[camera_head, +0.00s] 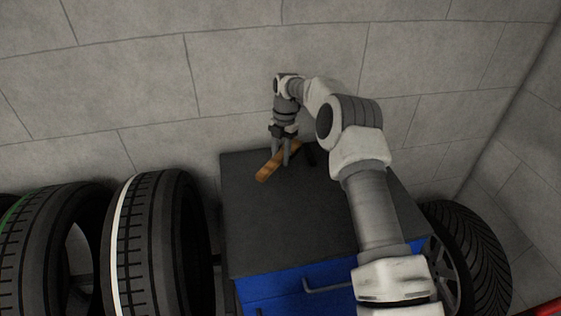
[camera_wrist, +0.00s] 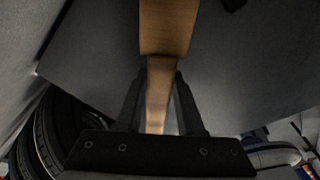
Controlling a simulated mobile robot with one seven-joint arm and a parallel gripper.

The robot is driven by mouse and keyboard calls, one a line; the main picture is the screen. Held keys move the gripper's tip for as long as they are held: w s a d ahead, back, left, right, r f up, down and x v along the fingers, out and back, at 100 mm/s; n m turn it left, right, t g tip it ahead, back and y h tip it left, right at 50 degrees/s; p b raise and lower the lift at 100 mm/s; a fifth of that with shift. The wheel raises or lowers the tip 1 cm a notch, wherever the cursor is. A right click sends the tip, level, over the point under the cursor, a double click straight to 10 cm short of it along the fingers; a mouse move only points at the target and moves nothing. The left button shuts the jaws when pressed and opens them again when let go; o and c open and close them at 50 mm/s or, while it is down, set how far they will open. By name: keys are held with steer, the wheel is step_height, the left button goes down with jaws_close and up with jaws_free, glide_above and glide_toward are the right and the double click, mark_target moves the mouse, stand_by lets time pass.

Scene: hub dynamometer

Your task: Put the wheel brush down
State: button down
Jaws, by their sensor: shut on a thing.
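The wheel brush has a wooden handle (camera_head: 266,173) and a dark head (camera_head: 310,154) at its right end. My gripper (camera_head: 281,160) is shut on its handle, over the far left part of the cabinet's dark top (camera_head: 300,220). In the wrist view the wooden handle (camera_wrist: 168,28) runs from between the fingers of my gripper (camera_wrist: 162,90) to the top edge. A small dark piece shows at the top right of that view. The brush is at or just above the top; I cannot tell whether it touches.
The cabinet has a blue front (camera_head: 290,288) with a grey handle (camera_head: 328,287). Its top is otherwise clear. Tyres (camera_head: 150,245) stand to the left, and a wheel (camera_head: 470,255) stands to the right. A grey block wall (camera_head: 150,70) rises close behind.

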mark_target(280, 171)
steer(key=shift+f, duration=1.55)
steer(key=c, duration=0.5)
jaws_free()
